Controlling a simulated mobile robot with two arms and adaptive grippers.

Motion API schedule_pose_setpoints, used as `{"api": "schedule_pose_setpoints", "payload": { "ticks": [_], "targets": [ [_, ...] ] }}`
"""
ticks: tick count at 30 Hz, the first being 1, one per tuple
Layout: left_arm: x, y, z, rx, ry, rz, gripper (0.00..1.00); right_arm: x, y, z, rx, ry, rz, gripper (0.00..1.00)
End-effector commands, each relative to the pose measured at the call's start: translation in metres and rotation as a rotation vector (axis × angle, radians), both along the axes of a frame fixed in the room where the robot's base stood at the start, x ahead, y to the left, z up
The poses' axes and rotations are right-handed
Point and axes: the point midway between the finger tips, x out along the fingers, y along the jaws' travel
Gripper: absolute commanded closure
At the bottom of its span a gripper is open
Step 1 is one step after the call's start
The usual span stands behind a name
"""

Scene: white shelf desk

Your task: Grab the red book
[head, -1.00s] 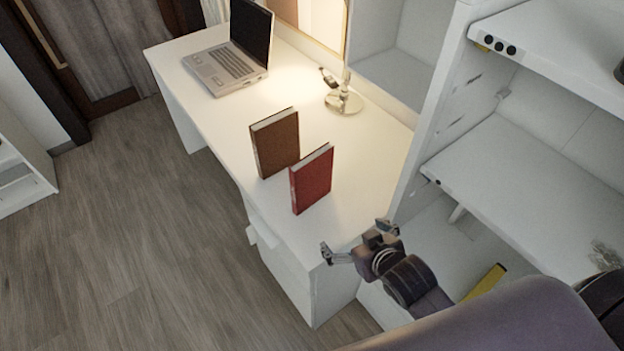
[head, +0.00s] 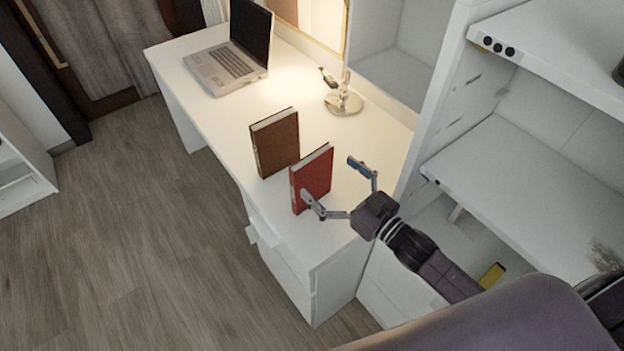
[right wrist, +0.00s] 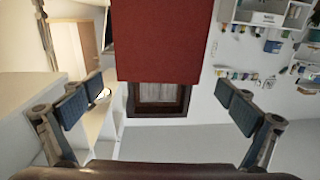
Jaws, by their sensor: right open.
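The red book (head: 314,178) stands upright on the white desk, near its front right end. In the right wrist view the red book (right wrist: 165,40) fills the top middle, ahead of and between the fingers. My right gripper (head: 340,180) is open, with its fingers spread toward the book's near side. One fingertip shows in front of the book's lower right part, the other to its right. The wrist view shows nothing held between the fingers (right wrist: 155,110). I cannot tell whether a finger touches the book. My left gripper is not in view.
A brown book (head: 275,143) stands upright just behind and left of the red one. A laptop (head: 228,65) and a small lamp (head: 343,103) are farther back on the desk (head: 215,125). A white shelf unit (head: 520,165) rises close on the right.

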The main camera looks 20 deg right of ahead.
Motion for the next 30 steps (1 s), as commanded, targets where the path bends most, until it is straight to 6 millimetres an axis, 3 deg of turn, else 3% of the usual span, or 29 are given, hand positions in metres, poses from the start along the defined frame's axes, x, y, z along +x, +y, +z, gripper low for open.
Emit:
{"api": "schedule_pose_setpoints", "payload": {
  "ticks": [15, 24, 30],
  "targets": [
    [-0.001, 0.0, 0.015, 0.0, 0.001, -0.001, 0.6, 0.051, 0.022, -0.001, -0.001, 0.0, -0.001, 0.0],
    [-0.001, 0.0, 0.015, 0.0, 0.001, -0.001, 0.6, 0.055, 0.024, -0.003, -0.001, 0.0, 0.0, 0.0],
    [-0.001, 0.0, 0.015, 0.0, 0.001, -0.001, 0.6, 0.055, 0.024, -0.003, -0.001, 0.0, -0.001, 0.2]
  ]
}}
